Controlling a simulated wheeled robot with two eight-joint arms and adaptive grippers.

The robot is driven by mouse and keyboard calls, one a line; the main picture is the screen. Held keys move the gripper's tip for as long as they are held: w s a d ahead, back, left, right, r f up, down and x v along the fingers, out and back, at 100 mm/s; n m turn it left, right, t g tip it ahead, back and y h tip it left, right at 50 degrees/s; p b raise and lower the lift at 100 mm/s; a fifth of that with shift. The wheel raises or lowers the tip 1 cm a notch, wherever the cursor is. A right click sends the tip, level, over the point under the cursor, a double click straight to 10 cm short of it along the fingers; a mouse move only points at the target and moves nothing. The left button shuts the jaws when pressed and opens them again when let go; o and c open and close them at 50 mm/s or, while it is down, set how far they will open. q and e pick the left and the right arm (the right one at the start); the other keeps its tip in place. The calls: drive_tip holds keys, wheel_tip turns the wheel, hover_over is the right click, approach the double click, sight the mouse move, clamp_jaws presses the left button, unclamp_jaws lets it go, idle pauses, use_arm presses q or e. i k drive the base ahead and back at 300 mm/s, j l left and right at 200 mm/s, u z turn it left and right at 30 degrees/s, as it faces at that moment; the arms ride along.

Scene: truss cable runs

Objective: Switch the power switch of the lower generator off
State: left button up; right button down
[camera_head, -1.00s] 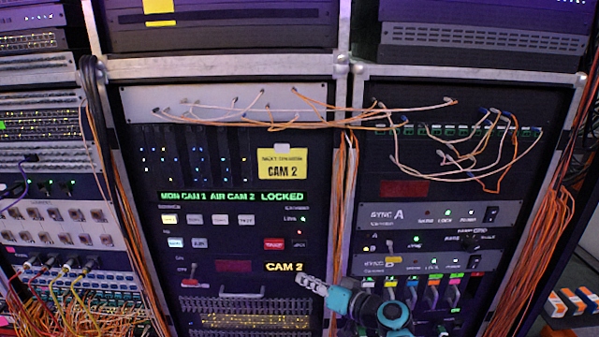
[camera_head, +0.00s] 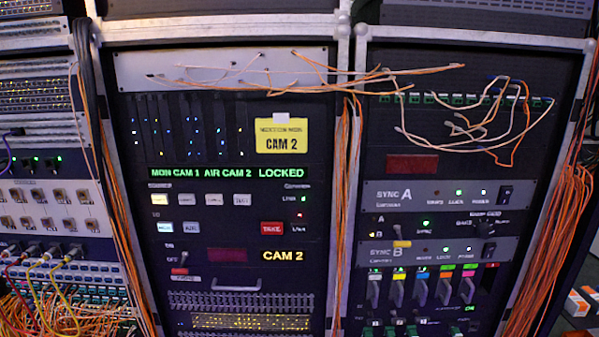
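The lower generator is the grey SYNC B panel (camera_head: 385,260) in the right rack in the head view, below the grey SYNC A panel (camera_head: 400,201). At SYNC B's right end is a small dark shape that looks like its power switch (camera_head: 497,250). Which way it is set is too small to tell. SYNC A has a black rocker switch (camera_head: 505,195) at its right end and lit lamps beside it. Neither of my grippers is in view.
A dark strip with a black knob (camera_head: 487,229) lies between the two panels. Below SYNC B is a row of coloured levers (camera_head: 397,290). Loose orange and white cables (camera_head: 480,115) hang above SYNC A. Orange cable bundles (camera_head: 560,225) run down the right side.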

sight(489, 249)
drive_tip(key=z, duration=1.25)
